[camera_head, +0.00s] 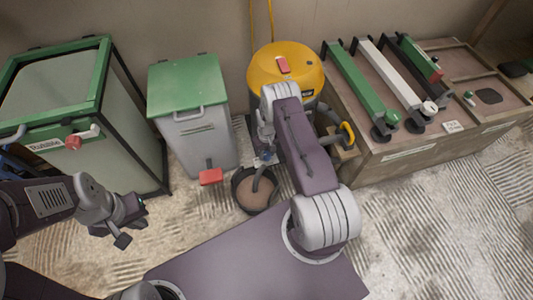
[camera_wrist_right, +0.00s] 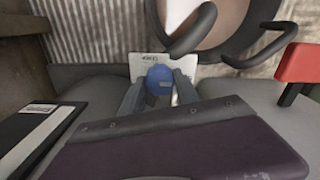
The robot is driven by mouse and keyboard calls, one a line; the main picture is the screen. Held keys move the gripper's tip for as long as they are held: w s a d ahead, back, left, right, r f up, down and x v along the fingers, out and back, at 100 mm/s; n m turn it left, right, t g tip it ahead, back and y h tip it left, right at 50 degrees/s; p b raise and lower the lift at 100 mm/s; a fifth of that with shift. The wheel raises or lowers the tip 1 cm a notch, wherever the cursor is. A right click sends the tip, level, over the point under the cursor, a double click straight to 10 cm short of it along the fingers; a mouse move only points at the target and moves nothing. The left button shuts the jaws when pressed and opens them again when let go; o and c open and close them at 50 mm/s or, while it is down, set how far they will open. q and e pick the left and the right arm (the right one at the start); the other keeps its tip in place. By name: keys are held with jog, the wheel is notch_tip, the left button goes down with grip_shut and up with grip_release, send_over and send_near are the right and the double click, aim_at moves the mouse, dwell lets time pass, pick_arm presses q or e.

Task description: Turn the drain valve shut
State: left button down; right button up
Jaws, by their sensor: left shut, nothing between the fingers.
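A blue knob (camera_wrist_right: 160,78), which looks like the drain valve, stands in front of a white label plate (camera_wrist_right: 142,64) in the right wrist view. My right gripper (camera_wrist_right: 160,92) has one finger on each side of the knob; whether the fingers press on it I cannot tell. In the head view a small blue spot (camera_head: 268,157) shows below the yellow-topped drum (camera_head: 292,72), beside my right gripper (camera_head: 264,150), largely hidden by my arm. My left gripper (camera_head: 128,222) is shut and empty, at the lower left, away from the valve.
A black bucket (camera_head: 256,203) with brownish contents stands below the drum. A grey bin (camera_head: 198,135) with a green lid and red pedal stands left of it, then a rubble container (camera_head: 105,100). A wooden bench (camera_head: 400,160) with tools stands right. The floor at right is clear.

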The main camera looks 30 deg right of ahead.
aim_at(267, 154)
jog(key=o, duration=0.4)
notch_tip(267, 154, up, 9)
jog(key=p, duration=0.5)
jog(key=shift+f+p, duration=0.15)
jog(key=shift+p, duration=0.15)
